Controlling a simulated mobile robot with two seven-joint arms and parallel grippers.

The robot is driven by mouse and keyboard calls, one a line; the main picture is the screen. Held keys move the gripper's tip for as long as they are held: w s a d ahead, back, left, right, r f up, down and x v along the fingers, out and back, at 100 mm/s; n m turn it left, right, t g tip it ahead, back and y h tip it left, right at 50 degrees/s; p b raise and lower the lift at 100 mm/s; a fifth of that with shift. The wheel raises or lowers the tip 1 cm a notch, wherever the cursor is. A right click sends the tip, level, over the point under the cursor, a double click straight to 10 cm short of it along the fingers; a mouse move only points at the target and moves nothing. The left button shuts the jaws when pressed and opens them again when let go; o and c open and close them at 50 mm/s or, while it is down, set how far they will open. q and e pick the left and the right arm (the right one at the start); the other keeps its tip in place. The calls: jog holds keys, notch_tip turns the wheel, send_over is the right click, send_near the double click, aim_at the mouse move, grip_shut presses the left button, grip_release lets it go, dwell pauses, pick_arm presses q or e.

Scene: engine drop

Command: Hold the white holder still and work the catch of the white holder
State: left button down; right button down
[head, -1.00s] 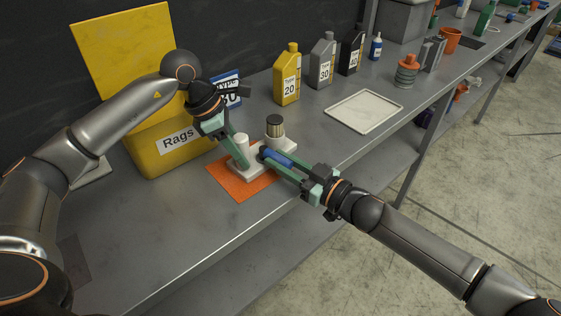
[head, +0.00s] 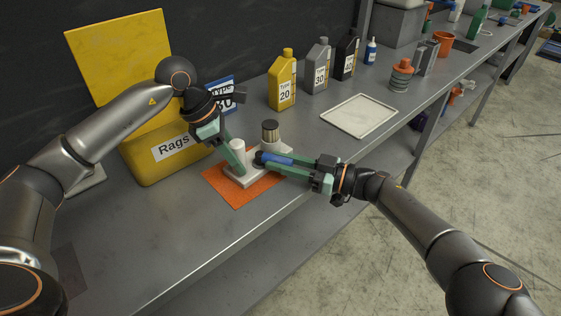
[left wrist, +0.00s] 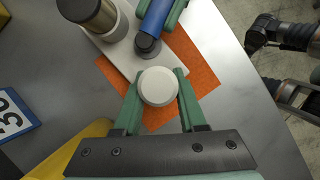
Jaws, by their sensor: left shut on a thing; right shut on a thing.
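The white holder (head: 247,180) is a pale plate on an orange mat (head: 236,199). A white post rises from one end, and a cup at the other holds a dark and tan cylinder (head: 270,131). My left gripper (head: 239,158) is shut on the post (left wrist: 158,86), one finger on each side. The catch is a blue lever (head: 276,159) on a dark pivot (left wrist: 147,46), between post and cup. My right gripper (head: 282,162) is shut on the blue lever, partly hiding it. The lever also shows in the left wrist view (left wrist: 156,18).
A yellow Rags bin (head: 150,160) stands left of the holder, with a blue-and-white sign (head: 222,93) behind. Yellow, grey and black bottles line the back. A pale tray (head: 358,116) lies to the right. The bench front edge is close to the mat.

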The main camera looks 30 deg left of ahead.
dwell(0.3)
jog(key=c, duration=0.6)
grip_release()
jog(key=shift+c, duration=0.2)
jog(key=w+d, duration=0.1)
jog(key=d, duration=1.1)
